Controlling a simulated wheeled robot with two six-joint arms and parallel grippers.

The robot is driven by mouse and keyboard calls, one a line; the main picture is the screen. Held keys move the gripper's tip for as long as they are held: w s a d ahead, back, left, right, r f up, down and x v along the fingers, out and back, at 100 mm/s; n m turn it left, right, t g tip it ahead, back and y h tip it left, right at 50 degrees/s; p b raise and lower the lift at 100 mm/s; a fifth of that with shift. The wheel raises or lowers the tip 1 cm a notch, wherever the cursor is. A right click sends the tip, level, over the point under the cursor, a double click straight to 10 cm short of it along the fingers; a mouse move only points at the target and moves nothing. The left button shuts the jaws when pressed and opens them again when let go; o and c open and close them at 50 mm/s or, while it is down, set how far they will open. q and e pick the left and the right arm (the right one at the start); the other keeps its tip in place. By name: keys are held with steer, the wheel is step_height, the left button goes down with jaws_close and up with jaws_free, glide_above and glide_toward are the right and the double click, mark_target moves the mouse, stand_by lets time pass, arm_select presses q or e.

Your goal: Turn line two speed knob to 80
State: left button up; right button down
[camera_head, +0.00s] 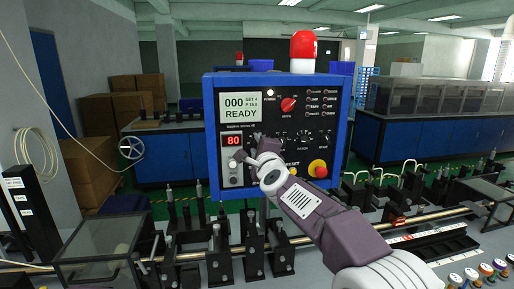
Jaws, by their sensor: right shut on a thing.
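The blue control panel (210,120) stands upright in the middle of the camera_head view, with a dark face. A small red display (233,140) on its left side reads 80. My right gripper (243,156) reaches the panel just below and right of that display. It is shut on a small knob there, which is mostly hidden by the gripper. Whether this knob is line two's cannot be read. The upper screen (240,107) reads 000 and READY. My left gripper is not in view.
A red selector (288,104) and a red button on a yellow base (317,168) sit on the same panel. A red beacon (303,48) stands on top. A metal rod with black stands (220,262) crosses below. Blue cabinets and cardboard boxes (92,165) stand behind.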

steer(key=shift+f, duration=0.25)
steer(key=c, duration=1)
jaws_free()
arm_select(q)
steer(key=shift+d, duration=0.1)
arm_select(e)
steer(key=shift+d+r, duration=0.15)
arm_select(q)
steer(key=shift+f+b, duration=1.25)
arm_select(e)
steer(key=s, duration=0.3)
steer(key=s+d, duration=0.1)
steer(key=s, duration=0.5)
steer(key=shift+d, duration=0.35)
